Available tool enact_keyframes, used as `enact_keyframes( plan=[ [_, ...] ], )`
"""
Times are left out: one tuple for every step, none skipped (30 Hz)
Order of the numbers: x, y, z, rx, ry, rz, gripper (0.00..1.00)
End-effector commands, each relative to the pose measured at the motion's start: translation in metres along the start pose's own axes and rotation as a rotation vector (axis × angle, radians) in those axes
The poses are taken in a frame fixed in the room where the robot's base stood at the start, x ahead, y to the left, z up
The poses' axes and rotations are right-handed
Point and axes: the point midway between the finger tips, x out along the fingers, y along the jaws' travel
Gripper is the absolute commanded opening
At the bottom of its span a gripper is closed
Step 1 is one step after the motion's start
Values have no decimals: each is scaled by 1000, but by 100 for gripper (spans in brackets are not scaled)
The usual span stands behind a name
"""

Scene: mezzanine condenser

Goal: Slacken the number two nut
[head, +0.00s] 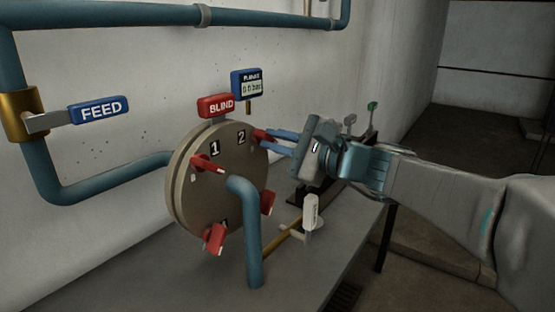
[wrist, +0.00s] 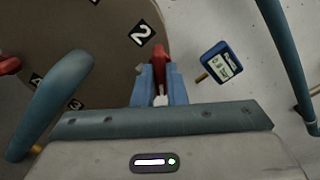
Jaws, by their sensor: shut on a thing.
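The round grey-brown flange (head: 222,160) stands upright with red nuts with handles around its rim. Labels 1 and 2 show on its face. The number two nut (head: 262,136) is at the upper right, beside the label 2 (head: 241,137). My gripper (head: 275,141) reaches in from the right, its blue fingers at that nut. In the wrist view my gripper (wrist: 159,85) is shut on the red handle of the number two nut (wrist: 159,62), with a finger on either side. The number one nut (head: 208,164) shows at the left of the face.
A blue pipe (head: 246,220) bends down in front of the flange. A red BLIND tag (head: 215,106), a blue gauge (head: 248,84) and a blue FEED tag (head: 100,109) are behind. A white-handled lever (head: 310,212) stands right on the grey bench (head: 325,262).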

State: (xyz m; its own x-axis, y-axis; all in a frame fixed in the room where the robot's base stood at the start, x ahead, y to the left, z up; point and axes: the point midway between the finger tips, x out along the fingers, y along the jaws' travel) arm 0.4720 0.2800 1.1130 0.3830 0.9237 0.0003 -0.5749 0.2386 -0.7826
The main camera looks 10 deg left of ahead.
Motion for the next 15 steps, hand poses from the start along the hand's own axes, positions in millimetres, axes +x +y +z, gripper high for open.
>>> enact_keyframes(
  plan=[
    [0, 3, -2, -20, 0, 0, 0],
    [0, 3, -2, -31, 0, 0, 0],
    [0, 3, -2, -43, 0, 1, 0],
    [0, 2, -2, -52, -1, 1, 0],
    [0, 2, -1, -59, -1, 0, 0],
    [0, 2, -1, -67, 0, 1, 0],
    [0, 2, -1, -72, 0, 1, 0],
    [0, 2, -1, -76, 0, 1, 0],
    [0, 1, -1, -81, 0, 1, 0],
    [0, 1, 0, -83, 0, 1, 0],
    [0, 1, 0, -85, 0, 1, 0],
    [0, 1, 0, -87, 0, 1, 0],
    [0, 1, 0, -88, 0, 1, 0],
    [0, 1, 0, -88, 0, 2, 0],
    [0, 0, 0, -88, 0, 2, 0]
  ],
)
